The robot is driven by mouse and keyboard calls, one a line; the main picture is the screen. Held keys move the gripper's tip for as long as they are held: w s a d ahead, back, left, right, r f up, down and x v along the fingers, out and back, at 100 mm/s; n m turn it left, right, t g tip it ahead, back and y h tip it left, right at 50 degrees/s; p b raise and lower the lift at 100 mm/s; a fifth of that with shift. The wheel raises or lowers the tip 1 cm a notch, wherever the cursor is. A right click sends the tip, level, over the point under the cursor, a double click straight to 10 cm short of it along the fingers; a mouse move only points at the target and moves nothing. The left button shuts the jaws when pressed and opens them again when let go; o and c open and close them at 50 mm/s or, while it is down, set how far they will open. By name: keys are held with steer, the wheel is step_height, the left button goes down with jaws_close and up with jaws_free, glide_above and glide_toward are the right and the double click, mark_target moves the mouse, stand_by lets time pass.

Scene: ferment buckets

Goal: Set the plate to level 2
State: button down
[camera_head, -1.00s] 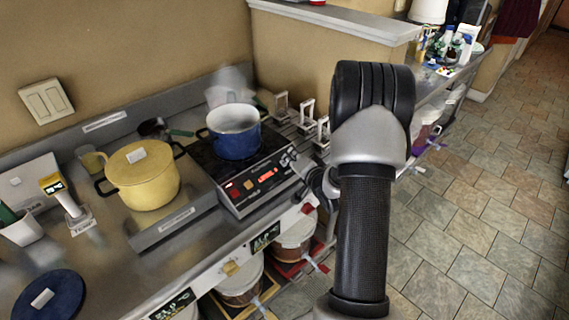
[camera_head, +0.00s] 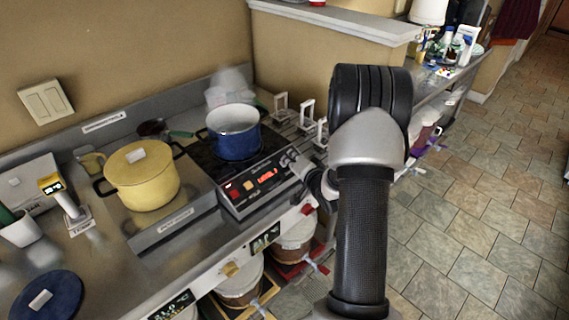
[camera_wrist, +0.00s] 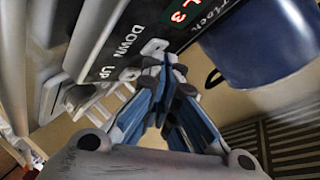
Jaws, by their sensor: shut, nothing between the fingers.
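The plate (camera_head: 218,190), a black cooking plate with a control panel on its front, sits on the steel counter with a blue pot (camera_head: 235,142) on it. Its red display (camera_wrist: 181,12) shows a 3 in the wrist view. Beside the display are a white button (camera_wrist: 154,47) by the word DOWN and another (camera_wrist: 130,74) by the word UP. My gripper (camera_wrist: 166,66) is shut and empty, its tips close to the DOWN button; I cannot tell if they touch it. In the head view it is beside the panel's right end, partly hidden by my arm.
A yellow pot (camera_head: 143,178) stands left of the plate. Several small white stands (camera_head: 307,112) are behind it to the right. Buckets (camera_head: 240,283) are under the counter's front edge. A blue lid (camera_head: 50,298) lies at front left. Tiled floor is open at right.

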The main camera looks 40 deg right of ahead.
stand_by(0.5)
steer(key=shift+s+r+p, duration=0.35)
steer(key=shift+r+p, duration=0.15)
steer(key=shift+r, duration=0.15)
steer(key=shift+f, duration=0.1)
steer(key=shift+w+f+b, duration=0.2)
steer(key=shift+f+b, duration=0.1)
steer(key=shift+b, duration=0.1)
steer(key=shift+w+f, duration=0.15)
steer(key=shift+f, duration=0.1)
stand_by(1.2)
steer(key=shift+s+r, duration=0.35)
steer(key=shift+r, duration=0.3)
steer(key=r+p, duration=0.1)
steer(key=s+r+p, duration=0.1)
steer(key=r, duration=0.1)
steer(key=s+r+p, duration=0.1)
steer(key=shift+s+d+r+p, duration=0.15)
steer(key=shift+s+r+p, duration=0.1)
steer(key=shift+p, duration=0.15)
